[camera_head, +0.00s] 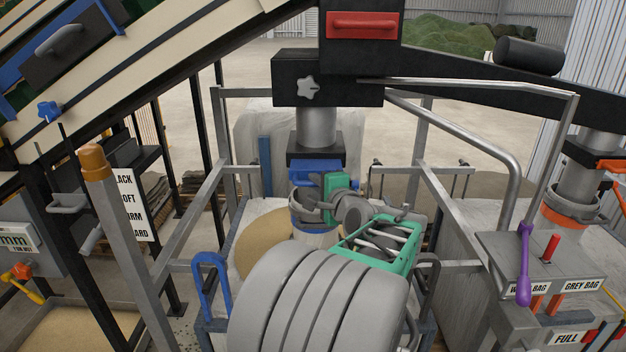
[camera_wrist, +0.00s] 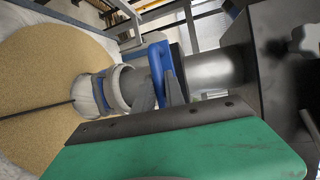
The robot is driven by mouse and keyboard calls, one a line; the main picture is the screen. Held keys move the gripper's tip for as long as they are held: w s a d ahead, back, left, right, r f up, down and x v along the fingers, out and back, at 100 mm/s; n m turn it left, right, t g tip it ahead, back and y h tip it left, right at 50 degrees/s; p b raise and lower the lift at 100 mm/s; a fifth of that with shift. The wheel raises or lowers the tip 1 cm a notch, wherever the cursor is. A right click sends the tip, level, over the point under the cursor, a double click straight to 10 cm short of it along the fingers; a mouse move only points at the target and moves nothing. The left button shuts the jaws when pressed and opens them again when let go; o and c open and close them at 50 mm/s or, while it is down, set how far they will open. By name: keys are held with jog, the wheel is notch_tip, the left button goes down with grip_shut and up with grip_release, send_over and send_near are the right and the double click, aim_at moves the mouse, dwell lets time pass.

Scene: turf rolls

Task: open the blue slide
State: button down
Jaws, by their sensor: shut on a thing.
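The blue slide (camera_head: 308,177) sits under a black block on the grey vertical pipe (camera_head: 316,128), above a ringed spout with a blue band. In the wrist view the slide's blue handle (camera_wrist: 157,62) is a loop standing beside the pipe. My gripper (camera_wrist: 160,92) has its two grey fingers at this handle and is shut on it. In the head view my green and grey wrist covers part of the slide's right side, and my fingertips are hard to make out there.
Pale sand (camera_head: 260,240) lies below the spout, also in the wrist view (camera_wrist: 45,85). Grey metal rails (camera_head: 190,215) frame the spout on both sides. A red-handled slide (camera_head: 362,25) is above. A control box with a purple lever (camera_head: 525,262) stands at right.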

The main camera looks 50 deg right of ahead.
jog(key=s+a, duration=0.2)
jog(key=a, duration=0.1)
jog(key=shift+s, duration=0.1)
jog(key=c, duration=1.4)
grip_release()
jog(key=b+v, duration=0.1)
jog(key=v, duration=0.7)
